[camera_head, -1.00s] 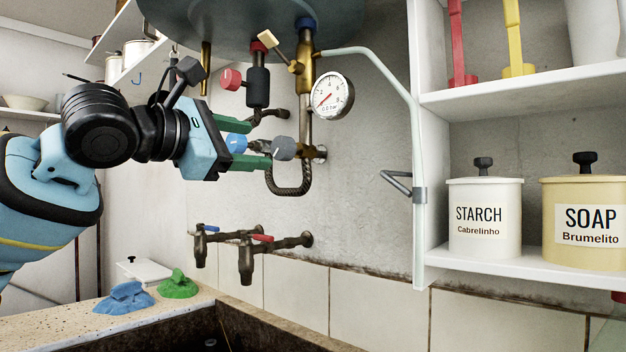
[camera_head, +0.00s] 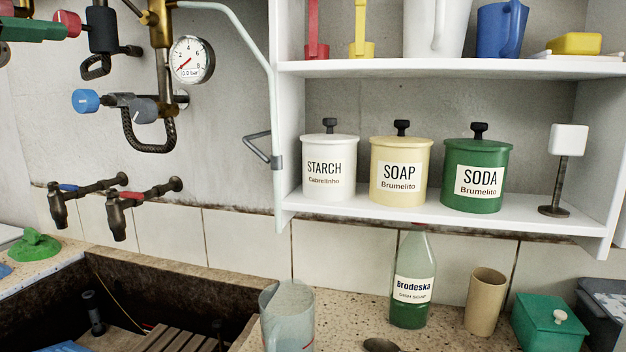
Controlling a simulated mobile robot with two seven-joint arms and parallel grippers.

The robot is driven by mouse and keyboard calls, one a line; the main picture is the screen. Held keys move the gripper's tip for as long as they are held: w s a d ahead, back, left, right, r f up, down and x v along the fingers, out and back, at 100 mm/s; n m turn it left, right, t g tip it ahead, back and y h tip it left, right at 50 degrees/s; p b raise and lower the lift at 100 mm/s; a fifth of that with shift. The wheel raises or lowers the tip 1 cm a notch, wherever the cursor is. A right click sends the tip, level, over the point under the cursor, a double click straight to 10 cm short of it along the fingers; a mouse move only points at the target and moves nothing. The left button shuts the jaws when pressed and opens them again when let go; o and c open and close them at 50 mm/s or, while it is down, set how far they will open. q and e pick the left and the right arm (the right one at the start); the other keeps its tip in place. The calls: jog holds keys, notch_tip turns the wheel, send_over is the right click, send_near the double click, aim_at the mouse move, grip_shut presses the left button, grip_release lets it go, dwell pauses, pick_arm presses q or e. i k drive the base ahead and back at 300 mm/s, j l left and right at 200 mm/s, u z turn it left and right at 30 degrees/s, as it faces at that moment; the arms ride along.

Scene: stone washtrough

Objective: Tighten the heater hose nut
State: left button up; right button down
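The heater's braided hose (camera_head: 150,146) hangs in a U at the upper left, under brass and dark pipework. A blue knob (camera_head: 86,101) and a grey knob (camera_head: 145,111) sit on the fitting by its upper end. I cannot clearly single out the hose nut among these fittings. My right gripper is out of view.
A pressure gauge (camera_head: 192,60) sits beside the pipes, and two taps (camera_head: 118,208) are below. A white shelf (camera_head: 350,209) holds starch, soap and soda canisters. On the counter (camera_head: 345,315) stand a jug (camera_head: 287,318), a dish soap bottle (camera_head: 413,280), a beaker (camera_head: 486,301) and a green box (camera_head: 548,325).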

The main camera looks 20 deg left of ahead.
aim_at(142, 111)
jog(key=k+l, duration=0.15)
jog(key=k, duration=0.7)
